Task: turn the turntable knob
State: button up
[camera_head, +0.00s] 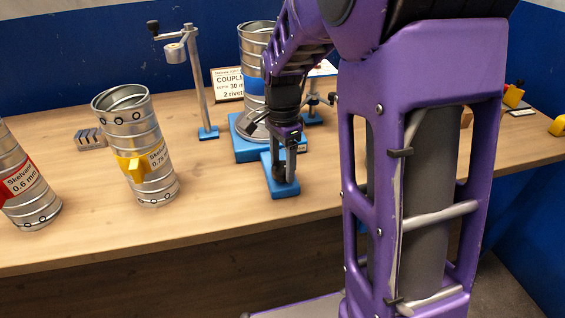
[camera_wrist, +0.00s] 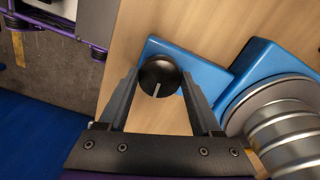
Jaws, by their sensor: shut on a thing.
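The turntable knob (camera_wrist: 160,76) is a round black knob with a light pointer line. In the wrist view it sits between my gripper's (camera_wrist: 160,84) two fingers, which are shut on it. The knob stands on a small blue block (camera_wrist: 192,62), which also shows in the head view (camera_head: 284,189). My gripper (camera_head: 285,178) points down onto this block and hides most of the knob in the head view. The turntable (camera_head: 243,149) has a blue base behind the block and carries a ribbed metal duct (camera_head: 257,45), partly hidden by my arm.
Two more ducts, one with a yellow label (camera_head: 150,165) and one with a red label (camera_head: 25,185), stand at the left. A post with a crank (camera_head: 200,85) stands behind. A sign (camera_head: 228,84) is at the back. The table front left of the block is clear.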

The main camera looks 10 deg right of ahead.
jog(key=shift+n, duration=0.3)
jog(key=n+p, duration=0.1)
jog(key=n, duration=0.3)
jog(key=shift+r, duration=0.1)
jog(key=n+p, duration=0.1)
jog(key=n, duration=0.3)
jog(key=shift+d+n, duration=0.1)
jog(key=shift+n, duration=0.3)
jog(key=n+p, duration=0.1)
jog(key=n, duration=0.3)
jog(key=shift+n, duration=0.3)
jog(key=shift+n+p, duration=0.35)
jog(key=shift+n, duration=1.95)
jog(key=o, duration=1.4)
